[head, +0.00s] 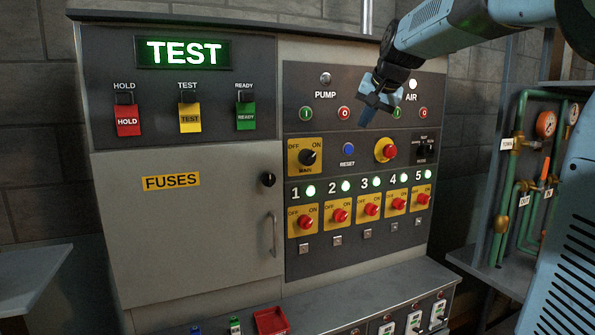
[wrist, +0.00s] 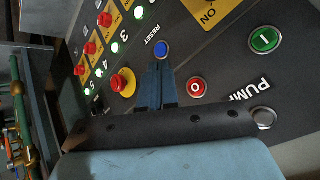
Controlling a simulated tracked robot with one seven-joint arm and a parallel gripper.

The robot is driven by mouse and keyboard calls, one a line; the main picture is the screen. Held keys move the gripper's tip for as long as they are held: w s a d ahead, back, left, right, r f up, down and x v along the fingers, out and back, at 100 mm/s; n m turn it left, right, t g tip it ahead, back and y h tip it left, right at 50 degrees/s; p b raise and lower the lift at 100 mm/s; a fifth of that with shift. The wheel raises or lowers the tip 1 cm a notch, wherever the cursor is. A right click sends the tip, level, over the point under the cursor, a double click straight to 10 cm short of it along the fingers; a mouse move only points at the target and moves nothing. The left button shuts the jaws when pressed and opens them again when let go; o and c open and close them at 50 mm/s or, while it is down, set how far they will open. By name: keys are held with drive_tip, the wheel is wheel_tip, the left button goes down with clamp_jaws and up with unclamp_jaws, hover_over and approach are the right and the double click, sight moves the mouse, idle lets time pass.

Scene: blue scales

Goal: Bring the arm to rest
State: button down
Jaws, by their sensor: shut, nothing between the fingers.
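My gripper (head: 369,115) is in front of the upper right of the control panel, between the PUMP and AIR buttons in the head view. Its blue fingers are shut and empty. In the wrist view the shut fingers (wrist: 158,82) point toward the panel near the blue RESET button (wrist: 162,48). The red pump button (wrist: 197,88) is to their right and the red mushroom button (wrist: 123,82) to their left. I cannot tell whether the fingertips touch the panel. My arm reaches in from the upper right in the head view.
The panel's display (head: 184,53) reads TEST. The FUSES door (head: 190,220) is shut. Below is a ledge (head: 350,295) with a red tray (head: 271,321). Dark space lies between the cabinet and the pipes.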

drive_tip(key=s+f+n+g, duration=0.1)
drive_tip(key=s+f, duration=0.6)
drive_tip(key=s, duration=0.3)
drive_tip(key=s+f+n+g+h, duration=0.1)
drive_tip(key=s+f+n, duration=0.1)
drive_tip(key=s+f, duration=0.5)
drive_tip(key=s+f+n, duration=0.1)
drive_tip(key=s+f, duration=0.6)
drive_tip(key=s, duration=0.7)
drive_tip(key=shift+s+a+g+h, duration=0.3)
drive_tip(key=shift+a+g+h, duration=0.1)
